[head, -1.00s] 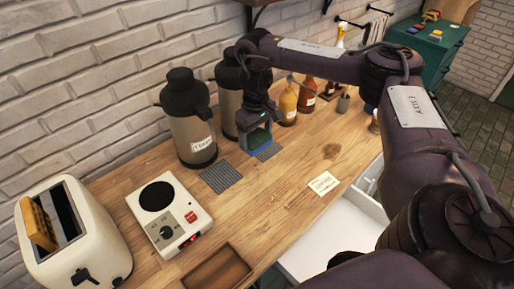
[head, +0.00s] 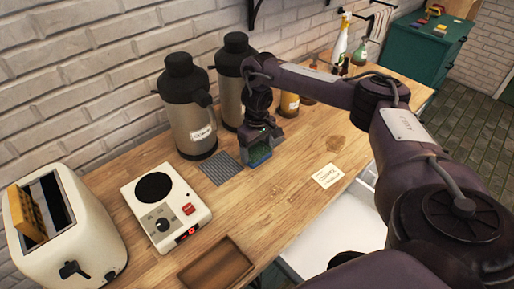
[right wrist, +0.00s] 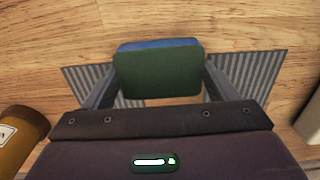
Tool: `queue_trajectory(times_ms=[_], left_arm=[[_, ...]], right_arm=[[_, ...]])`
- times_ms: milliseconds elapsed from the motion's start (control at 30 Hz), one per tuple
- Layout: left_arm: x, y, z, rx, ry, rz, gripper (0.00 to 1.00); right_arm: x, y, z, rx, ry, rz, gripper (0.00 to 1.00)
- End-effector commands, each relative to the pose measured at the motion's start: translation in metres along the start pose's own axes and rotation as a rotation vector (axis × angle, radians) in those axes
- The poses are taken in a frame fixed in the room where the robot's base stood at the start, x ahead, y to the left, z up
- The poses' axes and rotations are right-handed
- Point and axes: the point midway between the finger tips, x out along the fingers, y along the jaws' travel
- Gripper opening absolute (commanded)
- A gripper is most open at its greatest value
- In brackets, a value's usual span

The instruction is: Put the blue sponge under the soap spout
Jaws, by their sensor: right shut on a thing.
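The blue sponge, with a dark green face, is between the fingers of my right gripper (head: 259,158). The sponge (right wrist: 158,72) shows its green face and a blue edge in the right wrist view. A finger presses on each side of it. In that view it overlaps a grey ribbed mat (right wrist: 252,75); I cannot tell whether it touches the mat. In the head view my gripper is low over the counter, in front of the second steel pump flask (head: 232,95). No soap spout can be made out clearly. My left gripper is out of view.
The first pump flask (head: 187,112) stands behind another ribbed mat (head: 221,168). A hot plate (head: 165,205), a toaster (head: 62,230) and a wooden tray (head: 216,264) are to the left. An amber bottle (head: 290,104) stands close behind my gripper. A card (head: 328,176) lies on the right.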

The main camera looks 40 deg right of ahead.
Motion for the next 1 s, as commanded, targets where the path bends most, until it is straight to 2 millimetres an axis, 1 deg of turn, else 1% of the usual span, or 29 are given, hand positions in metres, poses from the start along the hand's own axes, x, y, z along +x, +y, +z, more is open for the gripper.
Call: queue_trajectory(times_ms=[67,100,233,267,467,567,667,900,1000], left_arm=[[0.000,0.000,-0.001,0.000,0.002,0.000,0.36],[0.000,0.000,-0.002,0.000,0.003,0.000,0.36],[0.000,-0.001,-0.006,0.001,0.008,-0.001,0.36],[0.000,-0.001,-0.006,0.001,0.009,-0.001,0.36],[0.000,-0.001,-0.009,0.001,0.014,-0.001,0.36],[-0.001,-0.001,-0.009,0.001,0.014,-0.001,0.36],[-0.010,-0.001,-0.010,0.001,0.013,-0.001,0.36],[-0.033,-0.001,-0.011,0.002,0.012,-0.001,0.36],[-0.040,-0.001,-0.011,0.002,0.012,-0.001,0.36]], right_arm=[[0.003,0.000,0.000,0.000,-0.001,0.000,0.59],[0.003,0.000,0.000,0.000,-0.001,0.000,0.81],[0.003,0.000,0.000,0.000,0.000,0.000,0.98],[0.003,0.000,0.000,0.000,0.000,0.000,1.00],[0.003,0.000,0.000,0.000,0.000,0.000,1.00],[-0.003,0.000,0.000,0.000,0.001,0.000,1.00],[-0.019,0.000,-0.001,-0.002,0.004,0.002,1.00],[-0.073,0.001,-0.002,-0.002,0.005,0.003,1.00],[-0.092,0.000,-0.001,-0.002,0.004,0.002,1.00]])
